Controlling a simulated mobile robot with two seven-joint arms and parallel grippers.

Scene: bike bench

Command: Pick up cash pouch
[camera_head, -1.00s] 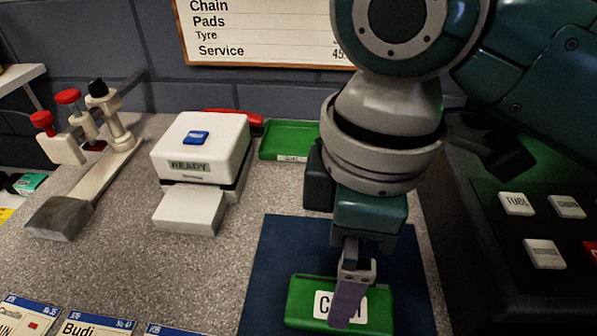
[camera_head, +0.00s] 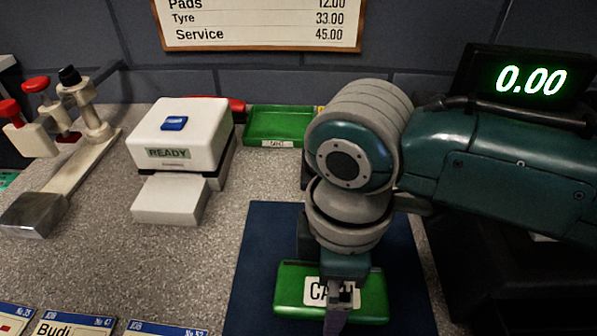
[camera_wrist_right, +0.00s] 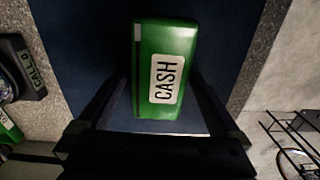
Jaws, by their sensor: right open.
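The cash pouch (camera_head: 290,288) is green with a white CASH label and lies flat on the dark blue mat (camera_head: 252,262). My right gripper (camera_head: 338,312) is over the pouch's near part in the head view and hides some of its label. In the right wrist view the pouch (camera_wrist_right: 165,45) lies ahead, its near end between the two spread fingers of the open gripper (camera_wrist_right: 158,95). I cannot tell how high the fingers are above the mat. My left gripper is not in view.
A green tray (camera_head: 278,124) stands behind the mat. A white READY card machine (camera_head: 180,135) and a clamp stand (camera_head: 75,150) are to the left. A dark till with a 0.00 display (camera_head: 525,80) is on the right. Cards lie at the front left.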

